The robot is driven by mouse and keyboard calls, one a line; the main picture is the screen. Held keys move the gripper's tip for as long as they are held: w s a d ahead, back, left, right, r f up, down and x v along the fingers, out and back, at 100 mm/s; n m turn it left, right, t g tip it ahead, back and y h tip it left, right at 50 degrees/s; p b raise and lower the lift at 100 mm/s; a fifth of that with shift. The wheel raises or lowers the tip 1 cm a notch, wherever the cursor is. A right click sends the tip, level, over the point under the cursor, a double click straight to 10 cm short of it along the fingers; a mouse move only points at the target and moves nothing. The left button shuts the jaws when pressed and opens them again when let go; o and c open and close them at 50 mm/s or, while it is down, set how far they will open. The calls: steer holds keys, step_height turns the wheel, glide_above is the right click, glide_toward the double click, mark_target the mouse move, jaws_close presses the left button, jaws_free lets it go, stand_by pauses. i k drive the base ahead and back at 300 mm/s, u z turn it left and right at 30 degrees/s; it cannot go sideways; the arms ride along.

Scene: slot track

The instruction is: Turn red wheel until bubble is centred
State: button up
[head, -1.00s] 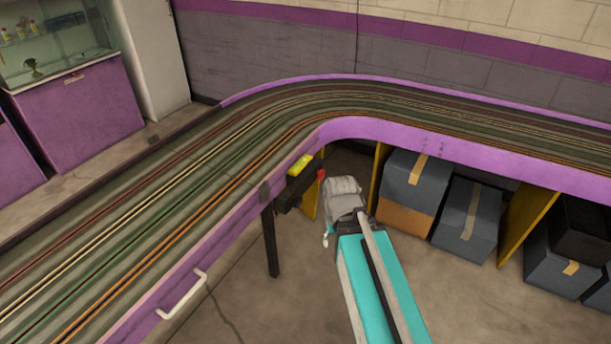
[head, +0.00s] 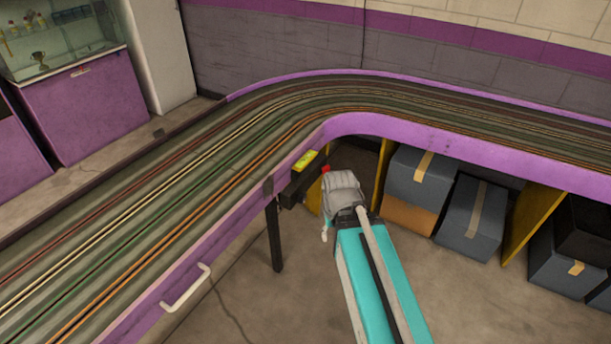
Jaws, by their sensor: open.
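The red wheel (head: 326,169) shows as a small red patch at the end of a dark bracket under the track's inner edge. My grey wrist covers most of the wheel. A yellow-green level (head: 305,160) lies on top of the bracket, left of the wheel; its bubble is too small to make out. My gripper (head: 331,178) is open, right up by the wheel from the near side. Its fingers are largely hidden behind the wrist, so I cannot tell whether they touch the wheel or are around it.
The purple-edged slot track (head: 150,230) curves past the bracket. A black leg (head: 275,235) stands below it. A white handle (head: 186,288) sticks out from the near edge. Yellow panels and grey boxes (head: 470,220) stand under the track at right. The floor between is open.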

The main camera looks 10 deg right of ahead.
mark_target(327, 168)
steer(key=k, duration=0.65)
steer(key=z, duration=0.25)
steer(key=i, duration=1.65)
steer(key=u, duration=0.65)
